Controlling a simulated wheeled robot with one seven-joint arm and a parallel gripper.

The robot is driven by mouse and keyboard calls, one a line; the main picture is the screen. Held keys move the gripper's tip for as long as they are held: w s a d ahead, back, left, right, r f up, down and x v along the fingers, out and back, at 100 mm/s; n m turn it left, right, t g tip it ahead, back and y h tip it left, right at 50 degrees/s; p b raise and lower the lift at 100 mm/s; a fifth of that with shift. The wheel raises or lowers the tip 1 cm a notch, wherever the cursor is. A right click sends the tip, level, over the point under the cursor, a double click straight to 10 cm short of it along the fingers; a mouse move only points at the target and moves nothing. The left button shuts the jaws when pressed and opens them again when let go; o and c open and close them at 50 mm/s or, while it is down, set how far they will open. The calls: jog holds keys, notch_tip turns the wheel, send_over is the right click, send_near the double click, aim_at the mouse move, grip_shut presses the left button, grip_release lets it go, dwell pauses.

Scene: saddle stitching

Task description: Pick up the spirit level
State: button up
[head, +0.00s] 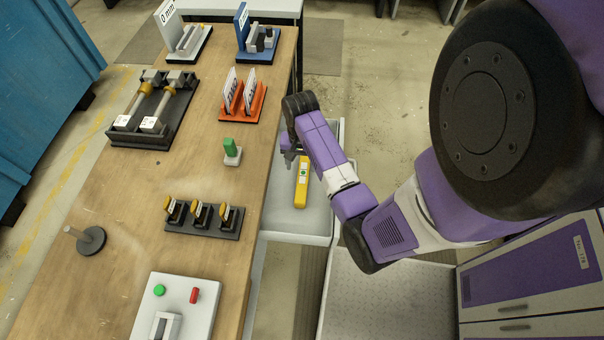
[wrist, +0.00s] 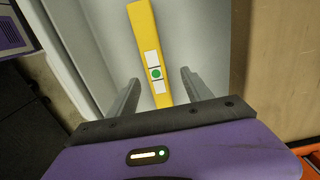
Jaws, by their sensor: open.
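The spirit level is a yellow bar (head: 301,183) with white labels and a green dot. It lies in a grey tray (head: 318,226) beside the wooden table, to the table's right in the head view. My gripper (head: 291,158) is over the tray near the far end of the level. In the wrist view the level (wrist: 147,35) runs between the two fingers of my open gripper (wrist: 160,88), with one finger on each side. The level's near end is hidden behind the gripper body. I cannot tell how far above it the fingertips are.
The wooden table (head: 120,220) stands left of the tray, its edge close to my gripper. On it are an orange stand (head: 243,103), a green-topped block (head: 232,152), a dark rack (head: 204,220) and a white button box (head: 175,308). A blue container (head: 40,80) stands far left.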

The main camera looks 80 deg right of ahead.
aim_at(303, 173)
jog(key=f, duration=0.4)
jog(key=shift+s+f, duration=0.2)
jog(key=shift+s, duration=0.2)
jog(key=shift+f, duration=0.55)
grip_shut()
